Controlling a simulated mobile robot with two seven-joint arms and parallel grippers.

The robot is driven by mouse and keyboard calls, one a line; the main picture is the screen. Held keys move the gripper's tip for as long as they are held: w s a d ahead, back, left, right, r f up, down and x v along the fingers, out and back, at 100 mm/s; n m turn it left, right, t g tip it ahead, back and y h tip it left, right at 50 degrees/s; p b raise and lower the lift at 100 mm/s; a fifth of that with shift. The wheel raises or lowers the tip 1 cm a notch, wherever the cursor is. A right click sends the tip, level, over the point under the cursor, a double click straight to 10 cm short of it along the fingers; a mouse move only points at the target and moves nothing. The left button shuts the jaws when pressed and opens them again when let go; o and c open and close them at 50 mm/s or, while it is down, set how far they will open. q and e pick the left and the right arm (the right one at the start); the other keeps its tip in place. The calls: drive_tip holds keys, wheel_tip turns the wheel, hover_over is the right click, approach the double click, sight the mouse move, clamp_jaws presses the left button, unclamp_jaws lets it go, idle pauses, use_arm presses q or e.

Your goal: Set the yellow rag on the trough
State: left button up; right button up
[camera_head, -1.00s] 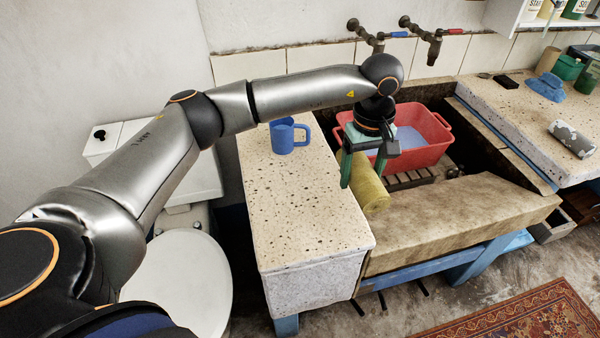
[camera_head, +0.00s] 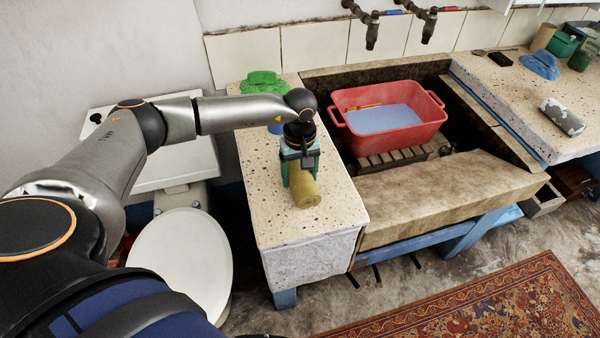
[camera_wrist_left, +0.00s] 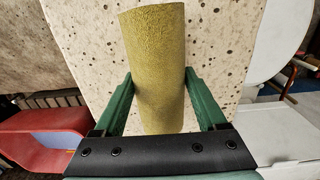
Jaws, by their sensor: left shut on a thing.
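The yellow rag (camera_head: 306,192) is a rolled, cylinder-like bundle. My left gripper (camera_head: 300,168) is shut on it, over the speckled left ledge (camera_head: 290,225) beside the stone trough (camera_head: 440,200). In the left wrist view the rag (camera_wrist_left: 158,50) sits between the two green fingers, with the speckled stone behind it. I cannot tell whether the rag touches the ledge. My right gripper is not in view.
A red basin (camera_head: 400,140) stands in the trough. A green cloth (camera_head: 262,84) lies at the ledge's back; a blue mug (camera_head: 275,128) is mostly hidden by my arm. The ledge's front is clear. A grey roll (camera_head: 563,117) lies on the right counter.

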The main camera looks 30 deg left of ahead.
sight(300, 171)
use_arm(q)
drive_tip(key=shift+f, duration=0.1)
drive_tip(key=shift+f, duration=0.15)
drive_tip(key=o, duration=1.5)
wheel_tip(300, 171, up, 12)
drive_tip(key=shift+r+b, duration=0.2)
drive_tip(key=shift+b, duration=0.35)
drive_tip(key=shift+d, duration=0.1)
